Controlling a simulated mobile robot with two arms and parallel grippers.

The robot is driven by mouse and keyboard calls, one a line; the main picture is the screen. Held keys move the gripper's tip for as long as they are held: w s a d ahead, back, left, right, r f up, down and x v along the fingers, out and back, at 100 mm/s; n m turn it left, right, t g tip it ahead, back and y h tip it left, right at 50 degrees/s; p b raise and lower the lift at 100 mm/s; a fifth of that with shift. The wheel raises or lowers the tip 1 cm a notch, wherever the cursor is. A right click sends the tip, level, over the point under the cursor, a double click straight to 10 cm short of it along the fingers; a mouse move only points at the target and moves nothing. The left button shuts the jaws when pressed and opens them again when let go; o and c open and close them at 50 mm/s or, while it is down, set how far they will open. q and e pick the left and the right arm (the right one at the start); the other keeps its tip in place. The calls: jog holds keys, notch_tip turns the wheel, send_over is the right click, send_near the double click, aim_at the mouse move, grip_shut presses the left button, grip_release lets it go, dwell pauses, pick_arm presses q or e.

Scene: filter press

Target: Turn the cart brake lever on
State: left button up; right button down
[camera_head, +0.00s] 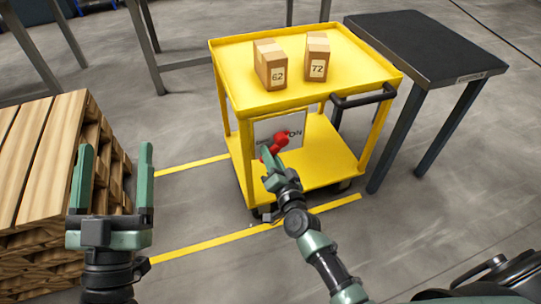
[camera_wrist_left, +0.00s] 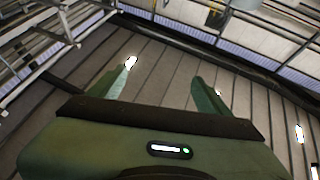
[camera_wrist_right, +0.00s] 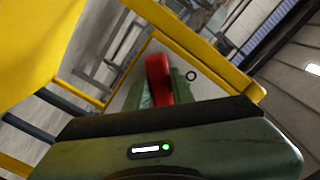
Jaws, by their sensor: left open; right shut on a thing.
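The yellow cart (camera_head: 245,88) stands in the middle of the head view. A white panel with "ON" lettering (camera_head: 296,134) sits on its near side, partly hidden. The red brake lever (camera_head: 280,142) is in front of this panel, tilted up toward the lettering. My right gripper (camera_head: 268,158) is at the lever, shut on it. In the right wrist view the red lever (camera_wrist_right: 158,80) sits between the fingers of my right gripper (camera_wrist_right: 160,88). My left gripper (camera_head: 114,180) is open and empty, raised left of the cart, fingers pointing up; it also shows in the left wrist view (camera_wrist_left: 162,85).
Two cardboard boxes (camera_head: 270,66) (camera_head: 317,58) labelled 62 and 72 stand on the cart's top. A dark table (camera_head: 425,45) stands right of the cart. Wooden pallets (camera_head: 40,150) are stacked at left, close to my left gripper. Yellow floor lines (camera_head: 205,246) run by the cart.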

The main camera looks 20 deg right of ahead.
aim_at(291, 142)
jog(key=shift+f, duration=0.1)
